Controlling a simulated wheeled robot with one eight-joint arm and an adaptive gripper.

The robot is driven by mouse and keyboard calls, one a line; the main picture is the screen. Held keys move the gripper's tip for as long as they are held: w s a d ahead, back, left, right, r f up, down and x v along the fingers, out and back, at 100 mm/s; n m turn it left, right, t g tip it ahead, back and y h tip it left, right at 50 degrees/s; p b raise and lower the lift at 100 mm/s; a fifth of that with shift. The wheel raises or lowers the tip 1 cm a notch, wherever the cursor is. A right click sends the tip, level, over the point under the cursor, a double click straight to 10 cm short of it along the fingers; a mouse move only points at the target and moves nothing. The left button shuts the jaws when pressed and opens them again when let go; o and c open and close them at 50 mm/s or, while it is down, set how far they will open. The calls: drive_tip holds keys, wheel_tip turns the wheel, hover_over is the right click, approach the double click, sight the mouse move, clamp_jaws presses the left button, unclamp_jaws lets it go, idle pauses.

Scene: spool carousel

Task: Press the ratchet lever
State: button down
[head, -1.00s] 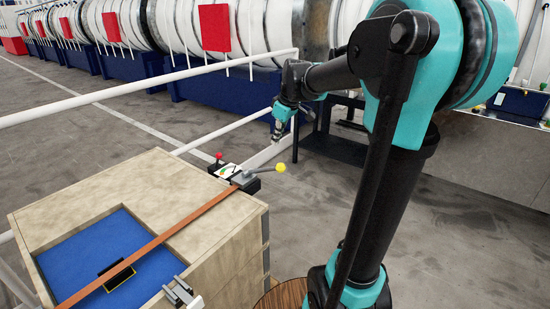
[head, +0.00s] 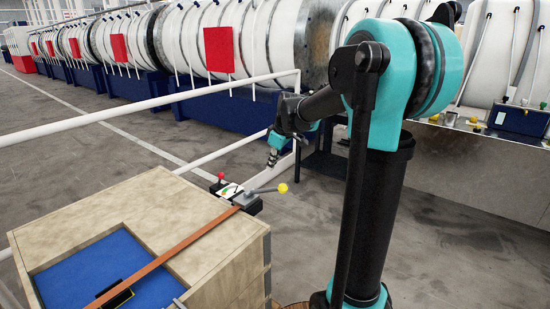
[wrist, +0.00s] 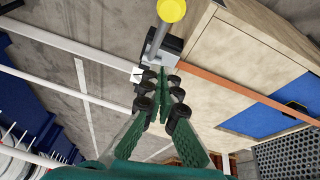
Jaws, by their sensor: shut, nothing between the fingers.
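The ratchet lever (head: 264,190) is a grey bar ending in a yellow ball knob (head: 282,188). It sits on a dark ratchet body (head: 248,204) at the far corner of a wooden crate, tilted slightly up to the right. In the wrist view the lever (wrist: 156,40) rises from the ratchet to the yellow knob (wrist: 172,9) at the top edge. My gripper (head: 272,162) is shut and empty, just above and behind the lever in the head view. In the wrist view its fingertips (wrist: 163,84) point at the ratchet; contact cannot be told.
An orange strap (head: 180,241) runs from the ratchet across the wooden crate (head: 130,205) over a blue recess. A small gauge plate and red knob (head: 221,176) stand beside the ratchet. White rails (head: 225,155) pass behind the crate.

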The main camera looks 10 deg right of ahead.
drive_tip(key=shift+s+d+f, duration=0.15)
drive_tip(key=shift+d+f, duration=0.2)
drive_tip(key=shift+f, duration=0.6)
drive_tip(key=shift+s+d+f, duration=0.15)
drive_tip(key=shift+d+f, duration=0.15)
drive_tip(key=shift+f, duration=0.7)
drive_tip(key=shift+s+d+f, duration=0.15)
drive_tip(key=shift+d+f, duration=0.2)
drive_tip(key=shift+f, duration=0.6)
drive_tip(key=shift+s+d+f, duration=0.2)
drive_tip(key=shift+d+f, duration=0.05)
drive_tip(key=shift+f, duration=0.15)
drive_tip(key=s+d+f+t+y, duration=0.2)
drive_tip(key=s+f, duration=0.1)
drive_tip(key=f, duration=0.4)
drive_tip(key=shift+d+f+t+y, duration=0.25)
drive_tip(key=shift+d+t+y, duration=0.05)
drive_tip(key=shift+t+y, duration=0.1)
drive_tip(key=shift+s, duration=0.1)
